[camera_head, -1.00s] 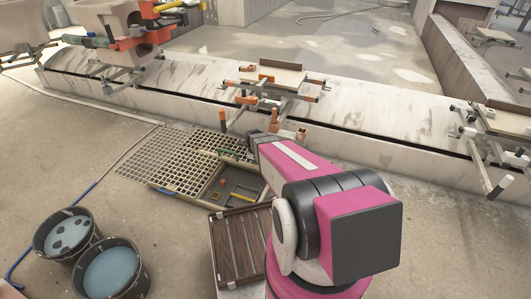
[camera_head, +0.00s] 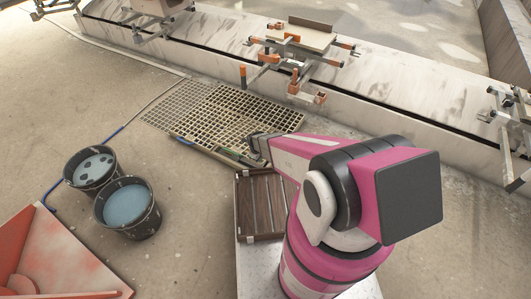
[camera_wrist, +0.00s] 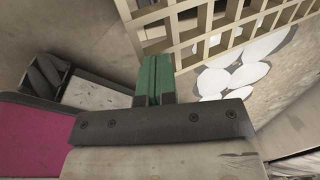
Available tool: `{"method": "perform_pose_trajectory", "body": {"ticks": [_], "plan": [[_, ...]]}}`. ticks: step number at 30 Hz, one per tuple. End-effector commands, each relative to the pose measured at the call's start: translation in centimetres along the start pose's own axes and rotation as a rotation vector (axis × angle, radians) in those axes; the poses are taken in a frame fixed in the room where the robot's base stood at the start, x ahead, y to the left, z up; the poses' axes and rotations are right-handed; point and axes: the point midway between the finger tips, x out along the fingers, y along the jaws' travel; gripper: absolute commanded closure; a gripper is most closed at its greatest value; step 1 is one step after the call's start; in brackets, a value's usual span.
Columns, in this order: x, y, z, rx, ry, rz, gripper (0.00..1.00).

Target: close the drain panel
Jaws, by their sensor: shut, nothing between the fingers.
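The drain panel is a beige grating (camera_head: 262,115) in the floor beside the long pale ledge. In the head view it spreads over the place of the pit, and hardly any of the pit's inside shows. I cannot tell whether it lies flush or is still tilted. In the wrist view its lattice (camera_wrist: 225,32) crosses the upper right, close to my fingers, with pale round shapes beyond it. My gripper (camera_wrist: 154,62) has green fingers pressed together with nothing between them. In the head view my gripper (camera_head: 234,154) is at the grating's near edge; contact is unclear.
Two buckets (camera_head: 128,207) of bluish liquid stand at the left. A slatted brown rack (camera_head: 262,203) lies just in front of the grating. A clamp stand (camera_head: 295,45) sits on the pale ledge (camera_head: 385,95) behind. Open floor lies left of the grating.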

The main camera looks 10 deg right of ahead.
Motion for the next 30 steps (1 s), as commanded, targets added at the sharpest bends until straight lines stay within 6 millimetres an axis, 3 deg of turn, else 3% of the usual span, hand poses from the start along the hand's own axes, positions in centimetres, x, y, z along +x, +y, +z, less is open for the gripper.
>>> {"method": "perform_pose_trajectory", "body": {"ticks": [6,21,30], "plan": [[1.0,0.8,1.0,0.000,0.000,0.000,1.00],[1.0,0.8,1.0,0.001,0.000,0.000,1.00],[-1.4,0.9,0.9,0.000,-0.001,-0.001,1.00]]}}
